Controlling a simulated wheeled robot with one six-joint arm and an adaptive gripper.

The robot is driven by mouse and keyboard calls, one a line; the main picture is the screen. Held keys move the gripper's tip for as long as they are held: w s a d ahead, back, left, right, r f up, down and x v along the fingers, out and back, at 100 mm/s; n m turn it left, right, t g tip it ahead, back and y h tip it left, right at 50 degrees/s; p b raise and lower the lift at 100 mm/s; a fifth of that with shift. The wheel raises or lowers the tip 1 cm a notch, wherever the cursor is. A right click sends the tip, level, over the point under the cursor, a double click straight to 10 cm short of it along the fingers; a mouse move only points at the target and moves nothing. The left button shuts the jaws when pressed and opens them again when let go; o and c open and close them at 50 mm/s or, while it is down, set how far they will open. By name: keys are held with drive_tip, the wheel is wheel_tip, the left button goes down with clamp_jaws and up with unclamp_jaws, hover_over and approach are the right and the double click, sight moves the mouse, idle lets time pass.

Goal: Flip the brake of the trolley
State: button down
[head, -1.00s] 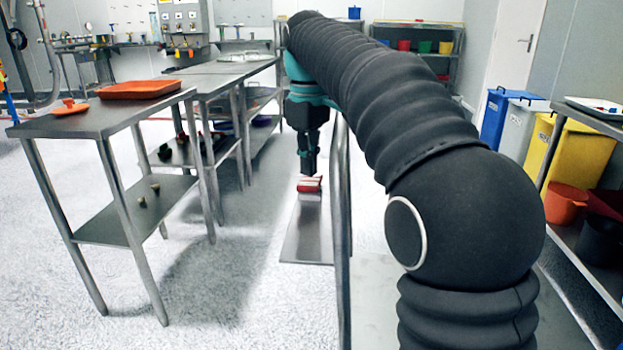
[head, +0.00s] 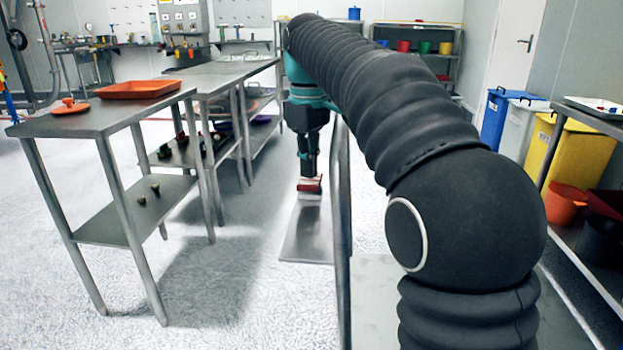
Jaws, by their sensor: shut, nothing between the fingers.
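The trolley shows as a low metal plate (head: 307,240) near the floor with an upright metal frame (head: 341,190) along its right side. A small red brake pedal (head: 310,184) sits at the far end of the plate. My gripper (head: 308,174) points straight down directly over the red brake and its fingers are shut. The fingertips are at or just above the brake; I cannot tell whether they touch. My black-sleeved arm hides part of the trolley on the right.
Steel tables (head: 115,117) stand to the left, with an orange tray (head: 138,89) on the nearest one. Blue, white and yellow bins (head: 577,150) and a shelf stand on the right. The floor between the tables and the trolley is clear.

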drive_tip(key=shift+f, duration=0.4)
idle(0.3)
wheel_tip(320, 180, up, 5)
drive_tip(key=p, duration=0.5)
drive_tip(key=shift+r, duration=1)
